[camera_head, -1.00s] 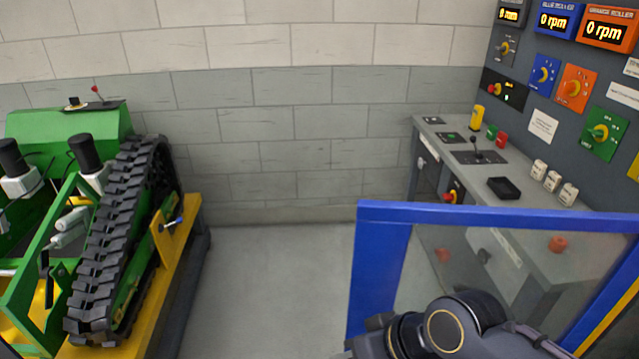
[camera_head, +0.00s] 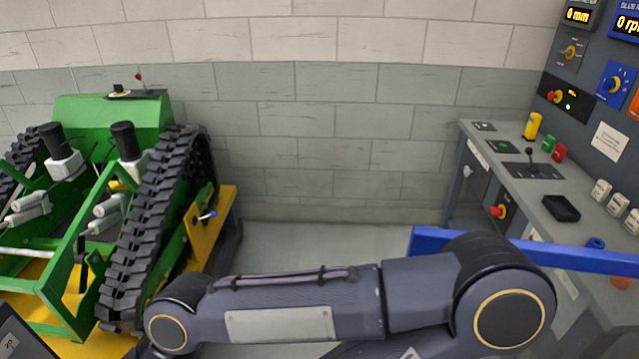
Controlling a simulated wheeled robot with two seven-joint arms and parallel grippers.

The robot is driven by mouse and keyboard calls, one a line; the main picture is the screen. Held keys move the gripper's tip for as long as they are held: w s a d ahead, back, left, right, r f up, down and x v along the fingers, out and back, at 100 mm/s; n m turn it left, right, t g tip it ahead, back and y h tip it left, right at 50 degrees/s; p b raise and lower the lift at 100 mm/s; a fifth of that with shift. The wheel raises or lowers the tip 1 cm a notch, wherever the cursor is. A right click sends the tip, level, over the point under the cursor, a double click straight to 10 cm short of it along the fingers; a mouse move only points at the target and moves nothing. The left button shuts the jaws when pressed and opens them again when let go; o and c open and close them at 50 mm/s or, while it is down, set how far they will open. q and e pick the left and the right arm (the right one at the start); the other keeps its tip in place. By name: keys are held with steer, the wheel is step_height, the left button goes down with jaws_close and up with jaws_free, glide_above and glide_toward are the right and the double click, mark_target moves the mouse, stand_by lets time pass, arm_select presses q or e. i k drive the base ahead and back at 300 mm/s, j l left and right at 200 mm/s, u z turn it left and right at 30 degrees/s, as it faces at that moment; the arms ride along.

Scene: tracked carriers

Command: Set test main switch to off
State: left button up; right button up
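I cannot read labels that tell which is the test main switch, nor the exact knob positions. One of my arms stretches across the bottom of the view, in front of the scene. Neither gripper shows.
The grey desk (camera_head: 508,181) holds a joystick, buttons and a black tray (camera_head: 561,208). A blue-framed barrier (camera_head: 590,256) stands before it, partly hidden by my arm. A green tracked carrier (camera_head: 110,120) stands at left. Clear floor (camera_head: 320,240) lies between.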

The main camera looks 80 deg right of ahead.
mark_target(497, 212)
steer(key=i+l+u, duration=0.1)
steer(key=l+u, duration=0.5)
steer(key=u, duration=0.15)
steer(key=l+z, duration=0.4)
steer(key=l, duration=0.5)
steer(key=i+l+z, duration=0.1)
steer(key=l+z, duration=0.3)
steer(key=l, duration=0.45)
steer(key=l+z, duration=0.45)
steer(key=l, duration=0.2)
steer(key=i+l+z, duration=0.15)
steer(key=l+z, duration=0.25)
steer(key=l, duration=0.2)
steer(key=l+z, duration=0.1)
steer(key=z, duration=0.85)
steer(key=i+l+z, duration=0.1)
steer(key=z, duration=0.4)
steer(key=l+z, duration=0.1)
steer(key=z, duration=0.4)
steer(key=i+z, duration=0.1)
steer(key=z, duration=0.85)
steer(key=i+z, duration=0.1)
steer(key=z, duration=0.4)
